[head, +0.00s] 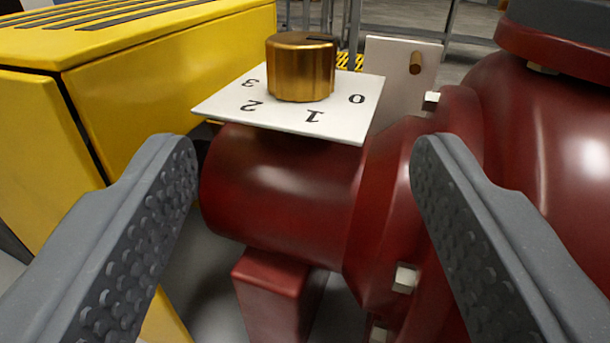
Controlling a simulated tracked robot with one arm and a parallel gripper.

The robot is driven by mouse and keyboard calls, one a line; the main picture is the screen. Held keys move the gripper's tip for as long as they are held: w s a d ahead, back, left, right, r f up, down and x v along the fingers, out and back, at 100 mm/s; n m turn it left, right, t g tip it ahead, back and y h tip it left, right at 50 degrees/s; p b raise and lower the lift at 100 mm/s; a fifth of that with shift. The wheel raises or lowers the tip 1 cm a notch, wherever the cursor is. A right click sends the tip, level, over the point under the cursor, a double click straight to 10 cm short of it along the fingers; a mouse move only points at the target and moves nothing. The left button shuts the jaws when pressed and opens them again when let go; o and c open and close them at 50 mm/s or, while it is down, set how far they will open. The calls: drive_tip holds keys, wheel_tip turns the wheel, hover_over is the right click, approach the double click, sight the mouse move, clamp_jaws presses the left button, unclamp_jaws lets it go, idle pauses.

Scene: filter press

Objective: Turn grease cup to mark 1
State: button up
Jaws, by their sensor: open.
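The grease cup (301,70) is a short brass cylinder with a ridged side. It stands upright on a white square dial plate (230,105) marked 0, 1, 2 and 3, on top of a dark red pipe housing. A dark line on its top lies at the far right side, toward the back. The 1 is at the plate's near edge and the 0 at its right. My gripper (305,150) is open, its two grey textured fingers wide apart in the foreground. The cup is beyond and above the fingertips, between them in the picture, not touched.
A yellow cabinet (170,45) stands close on the left. The large red flanged body (550,140) with bolts fills the right. A pale upright plate with a small brown peg (415,63) stands behind the cup. A red support (275,290) is below.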

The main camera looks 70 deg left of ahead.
sight(306, 54)
drive_tip(key=shift+a, duration=0.1)
drive_tip(key=w+a+t+b, duration=0.1)
drive_tip(key=a+b, duration=0.1)
drive_tip(key=a, duration=0.2)
drive_tip(key=w+a+m+t+h+b, duration=0.1)
drive_tip(key=w+a+b, duration=0.1)
drive_tip(key=a, duration=0.3)
drive_tip(key=w+a+m+t+b, duration=0.1)
drive_tip(key=w+a+b, duration=0.1)
drive_tip(key=a, duration=0.3)
drive_tip(key=shift+a+f+b, duration=0.1)
drive_tip(key=shift+f+b, duration=0.15)
drive_tip(key=shift+b, duration=0.15)
drive_tip(key=shift+h, duration=0.3)
drive_tip(key=c, duration=1)
